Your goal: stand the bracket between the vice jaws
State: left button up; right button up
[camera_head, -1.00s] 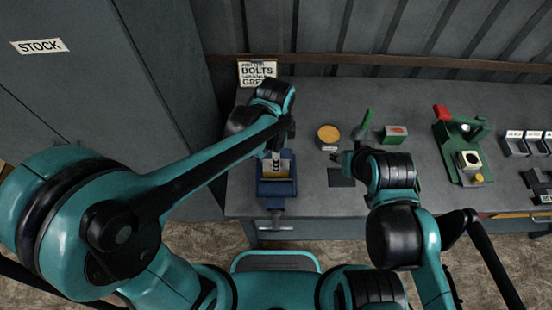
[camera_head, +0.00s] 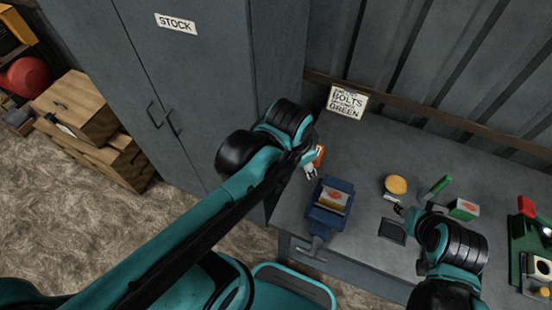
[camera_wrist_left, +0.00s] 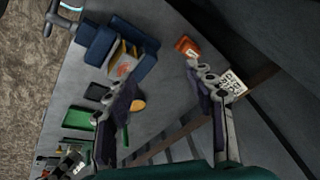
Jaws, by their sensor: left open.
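The blue vice (camera_head: 322,222) stands at the bench's front left edge; it also shows in the left wrist view (camera_wrist_left: 92,47). A pale tan piece with an orange mark (camera_head: 333,198) sits between its jaws; I cannot tell whether this is the bracket or how it stands. An orange piece (camera_head: 320,155) is on the bench behind the vice, and shows in the left wrist view (camera_wrist_left: 187,46). My left gripper (camera_head: 310,172) is open and empty beside the orange piece, apart from the vice. My right gripper (camera_head: 399,209) is near the dark pad; its fingers are too small to read.
A dark pad (camera_head: 391,232), a yellow round item (camera_head: 396,185), a green upright piece (camera_head: 439,187) and a green box (camera_head: 464,209) lie right of the vice. A sign (camera_head: 347,101) stands at the wall. A grey stock cabinet (camera_head: 200,80) borders the bench's left.

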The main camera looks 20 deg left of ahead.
pick_arm(q)
jog(key=s+a+n+t, duration=0.3)
jog(key=a+n, duration=0.3)
jog(key=n, duration=0.2)
jog(key=shift+a+y, duration=0.35)
jog(key=shift+y, duration=0.05)
pick_arm(e)
jog(key=shift+d, duration=0.1)
